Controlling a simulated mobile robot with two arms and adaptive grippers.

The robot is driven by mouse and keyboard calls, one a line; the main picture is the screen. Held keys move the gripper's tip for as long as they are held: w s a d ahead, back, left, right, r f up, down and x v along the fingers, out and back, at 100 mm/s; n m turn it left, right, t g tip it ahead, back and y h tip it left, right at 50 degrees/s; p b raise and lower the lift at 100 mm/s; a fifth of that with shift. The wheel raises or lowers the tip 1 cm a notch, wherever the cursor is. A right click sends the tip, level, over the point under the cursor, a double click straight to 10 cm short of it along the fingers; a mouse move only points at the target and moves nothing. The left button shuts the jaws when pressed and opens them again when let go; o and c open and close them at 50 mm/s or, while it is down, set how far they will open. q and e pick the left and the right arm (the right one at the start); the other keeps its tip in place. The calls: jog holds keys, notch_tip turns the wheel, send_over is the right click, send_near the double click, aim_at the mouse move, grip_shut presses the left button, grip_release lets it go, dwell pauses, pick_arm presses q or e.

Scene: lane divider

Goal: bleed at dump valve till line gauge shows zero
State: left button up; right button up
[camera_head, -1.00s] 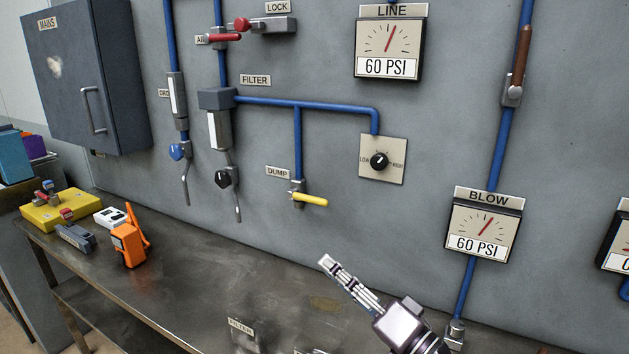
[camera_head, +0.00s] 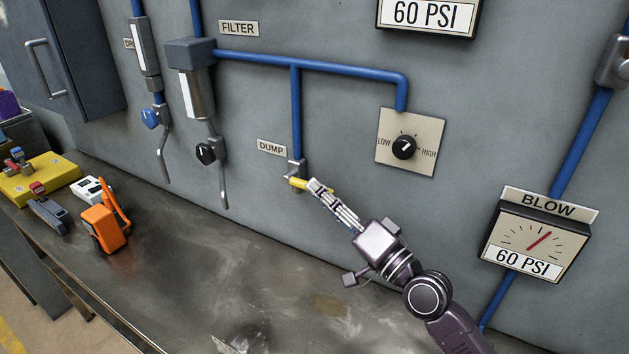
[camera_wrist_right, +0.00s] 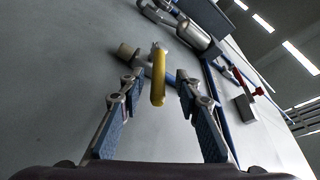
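The yellow handle (camera_head: 298,183) of the dump valve sticks out from the wall under the DUMP label (camera_head: 271,147), below a blue branch pipe. My right gripper (camera_head: 316,186) is at this handle and partly hides it in the head view. In the right wrist view the gripper (camera_wrist_right: 158,88) is open, with the yellow handle (camera_wrist_right: 158,70) between its two fingers and gaps on both sides. The line gauge (camera_head: 428,16) is cut off at the top of the head view; its readout says 60 PSI. My left gripper is not in view.
A LOW/HIGH knob panel (camera_head: 410,142) is right of the valve. The blow gauge (camera_head: 533,246) at the lower right reads 60 PSI. Filter and drain handles hang to the left. An orange device (camera_head: 104,228) and a yellow box (camera_head: 40,180) sit on the bench.

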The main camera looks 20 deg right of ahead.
jog(key=shift+p+x, duration=0.3)
jog(key=shift+x, duration=1.05)
jog(key=shift+d, duration=0.1)
jog(key=shift+c, duration=0.6)
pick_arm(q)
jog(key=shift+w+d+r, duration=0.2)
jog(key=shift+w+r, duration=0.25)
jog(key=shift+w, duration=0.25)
pick_arm(e)
jog(key=shift+f, duration=0.1)
grip_shut()
